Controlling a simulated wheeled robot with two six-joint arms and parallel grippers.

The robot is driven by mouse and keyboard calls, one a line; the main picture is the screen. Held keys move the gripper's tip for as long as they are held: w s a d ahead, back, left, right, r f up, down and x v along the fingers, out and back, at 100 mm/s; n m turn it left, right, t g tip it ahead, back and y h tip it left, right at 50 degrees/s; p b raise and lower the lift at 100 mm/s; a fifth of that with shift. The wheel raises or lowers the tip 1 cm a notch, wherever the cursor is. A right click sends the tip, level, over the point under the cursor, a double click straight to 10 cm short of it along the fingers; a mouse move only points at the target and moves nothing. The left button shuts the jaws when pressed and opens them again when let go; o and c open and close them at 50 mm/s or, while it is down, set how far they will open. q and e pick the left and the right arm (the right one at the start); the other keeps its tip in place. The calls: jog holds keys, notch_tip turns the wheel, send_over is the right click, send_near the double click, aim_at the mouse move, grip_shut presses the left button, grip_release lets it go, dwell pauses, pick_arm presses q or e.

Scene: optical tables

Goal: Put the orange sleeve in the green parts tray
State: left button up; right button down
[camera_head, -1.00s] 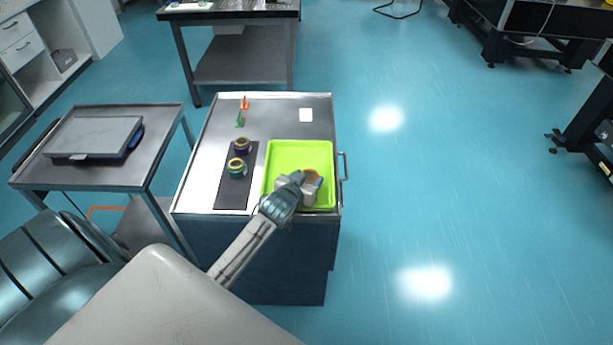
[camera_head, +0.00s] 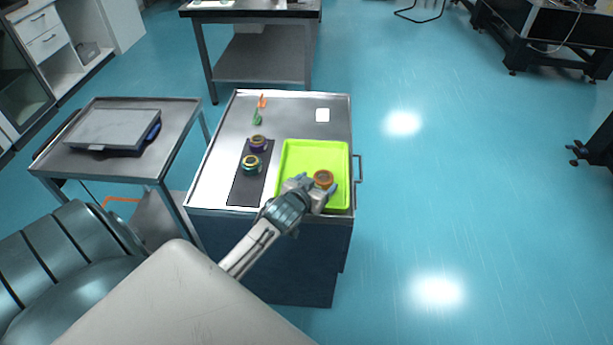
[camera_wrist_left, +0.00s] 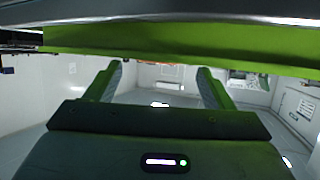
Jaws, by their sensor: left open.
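The orange sleeve (camera_head: 323,177) lies in the right part of the green parts tray (camera_head: 300,150), with its ring top facing up. My left gripper (camera_head: 320,186) is open at the sleeve's near side, with its fingertips apart. In the left wrist view the two fingers (camera_wrist_left: 158,85) are spread with a clear gap, below the tray's green underside or rim (camera_wrist_left: 180,42). I cannot make out the sleeve clearly in that view. My right gripper is not in view.
A black mat (camera_head: 249,185) left of the tray holds a purple ring part (camera_head: 258,143) and a teal ring part (camera_head: 251,165). A side cart (camera_head: 180,115) stands left.

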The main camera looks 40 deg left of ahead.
pick_arm(q)
jog(key=b+v, duration=0.1)
jog(key=v, duration=0.7)
jog(key=shift+s+r, duration=0.1)
jog(key=shift+s, duration=0.2)
